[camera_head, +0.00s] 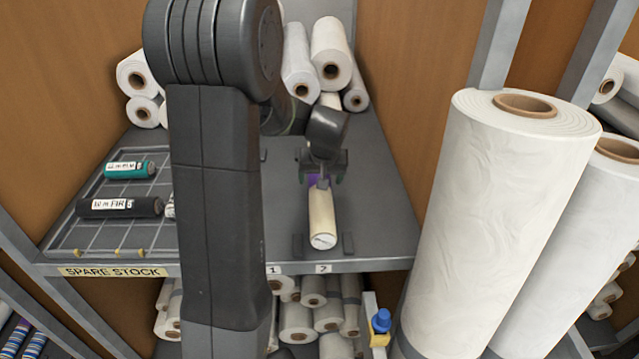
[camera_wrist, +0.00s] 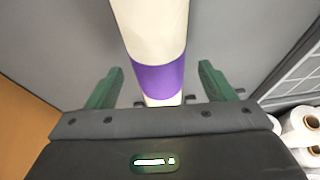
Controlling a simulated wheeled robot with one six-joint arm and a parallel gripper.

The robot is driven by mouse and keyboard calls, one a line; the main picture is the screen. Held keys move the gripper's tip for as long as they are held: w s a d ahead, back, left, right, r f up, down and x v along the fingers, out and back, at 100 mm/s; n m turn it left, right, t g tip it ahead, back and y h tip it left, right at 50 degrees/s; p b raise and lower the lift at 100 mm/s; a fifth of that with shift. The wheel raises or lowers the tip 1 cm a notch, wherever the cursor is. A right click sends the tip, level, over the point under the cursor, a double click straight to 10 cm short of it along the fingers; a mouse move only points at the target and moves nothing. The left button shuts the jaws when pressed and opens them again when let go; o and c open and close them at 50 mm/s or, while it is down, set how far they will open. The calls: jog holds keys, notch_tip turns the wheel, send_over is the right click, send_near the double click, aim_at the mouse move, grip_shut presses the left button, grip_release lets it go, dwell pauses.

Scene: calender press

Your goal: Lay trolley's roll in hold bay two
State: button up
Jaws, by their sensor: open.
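A cream roll (camera_head: 322,218) with a purple band lies lengthwise on the grey shelf (camera_head: 384,215), its near end close to the front edge behind the tag that seems to read 2 (camera_head: 323,268). Low dark brackets (camera_head: 348,243) stand on either side of its near end. My gripper (camera_head: 323,172) is over the roll's far part, near the purple band. In the wrist view the roll (camera_wrist: 150,25) passes between the two green fingers (camera_wrist: 160,85), with a gap on each side. The gripper is open. I cannot make out a trolley.
A gridded spare stock area (camera_head: 95,237) at left holds a teal roll (camera_head: 130,169) and a black roll (camera_head: 120,207). White rolls (camera_head: 331,55) are stacked behind. Tall white rolls (camera_head: 500,220) stand at right. The shelf right of the cream roll is clear.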

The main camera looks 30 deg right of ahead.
jog(key=v, duration=0.8)
jog(key=shift+r+b, duration=0.25)
jog(key=shift+b, duration=0.05)
jog(key=x, duration=1.2)
jog(key=shift+f+p, duration=0.4)
notch_tip(320, 180, up, 2)
jog(key=shift+r, duration=0.1)
jog(key=shift+s+r, duration=0.1)
jog(key=shift+r, duration=0.5)
jog(key=shift+f, duration=0.1)
